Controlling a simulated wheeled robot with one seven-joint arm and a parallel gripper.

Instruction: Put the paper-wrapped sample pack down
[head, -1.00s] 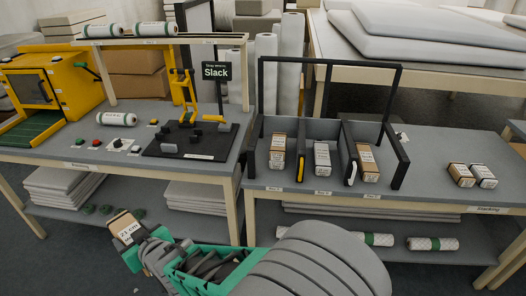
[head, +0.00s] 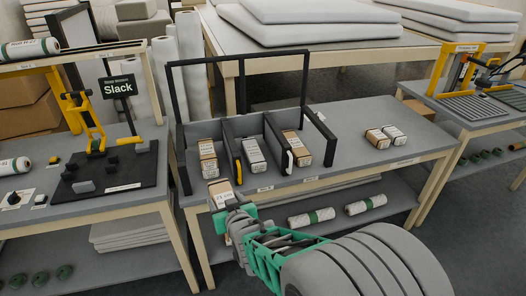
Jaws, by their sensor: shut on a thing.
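My gripper (head: 229,207) is shut on a brown paper-wrapped pack (head: 220,190) with a white label. In the head view the pack appears at the front edge of the middle table (head: 340,165), just below the leftmost bay of the black-framed rack (head: 223,118). I cannot tell its height over the table. The rack's left bay holds a brown pack (head: 208,160), the middle bay a white pack (head: 253,156), and the right bay a brown pack (head: 297,148). The fingers are small and partly hidden by my wrist.
A brown pack (head: 377,139) and a white pack (head: 395,134) lie on the table's right part, with bare surface around them. A board with a Slack sign (head: 118,86) stands on the left table. Rolls (head: 312,217) lie on the lower shelf.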

